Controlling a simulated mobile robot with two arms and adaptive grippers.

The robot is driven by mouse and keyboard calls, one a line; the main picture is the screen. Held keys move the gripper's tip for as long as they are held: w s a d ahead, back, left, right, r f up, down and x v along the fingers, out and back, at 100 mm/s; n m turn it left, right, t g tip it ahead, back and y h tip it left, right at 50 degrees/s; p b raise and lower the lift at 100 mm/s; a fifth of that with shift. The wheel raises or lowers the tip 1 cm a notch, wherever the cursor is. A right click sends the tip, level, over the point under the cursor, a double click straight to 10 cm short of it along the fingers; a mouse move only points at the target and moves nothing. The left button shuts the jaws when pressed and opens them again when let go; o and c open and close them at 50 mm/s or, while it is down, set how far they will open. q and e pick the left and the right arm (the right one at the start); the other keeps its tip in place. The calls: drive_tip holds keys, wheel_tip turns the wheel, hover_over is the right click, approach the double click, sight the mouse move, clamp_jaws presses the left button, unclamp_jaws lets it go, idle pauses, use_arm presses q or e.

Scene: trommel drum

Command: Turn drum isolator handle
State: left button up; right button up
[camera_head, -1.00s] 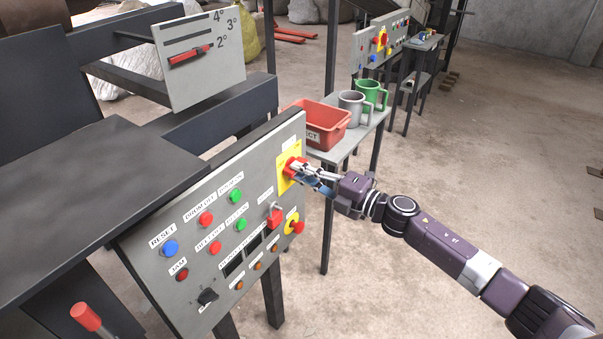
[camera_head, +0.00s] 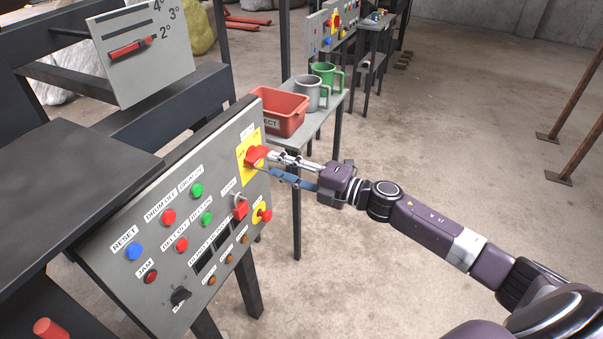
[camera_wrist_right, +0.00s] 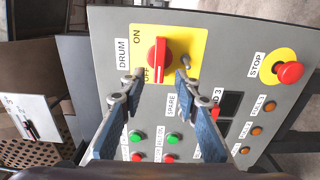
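The drum isolator handle (camera_head: 257,156) is a red rotary knob on a yellow plate at the upper right corner of the grey control panel. In the right wrist view the red handle (camera_wrist_right: 158,62) stands upright in the picture, with "ON" and "OFF" printed to its left. My right gripper (camera_head: 262,164) is at the handle, its fingers pointing toward the panel. In the wrist view the right gripper's fingertips (camera_wrist_right: 157,78) are spread, one on each side of the handle's lower end, with gaps between. Whether they overlap it in depth is unclear. My left gripper is not in view.
A red emergency stop button (camera_head: 264,214) and a red guarded switch (camera_head: 240,208) stick out below the isolator. Several push buttons cover the panel (camera_head: 215,160).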

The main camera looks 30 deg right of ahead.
drive_tip(key=v, duration=0.7)
drive_tip(key=shift+s, duration=0.1)
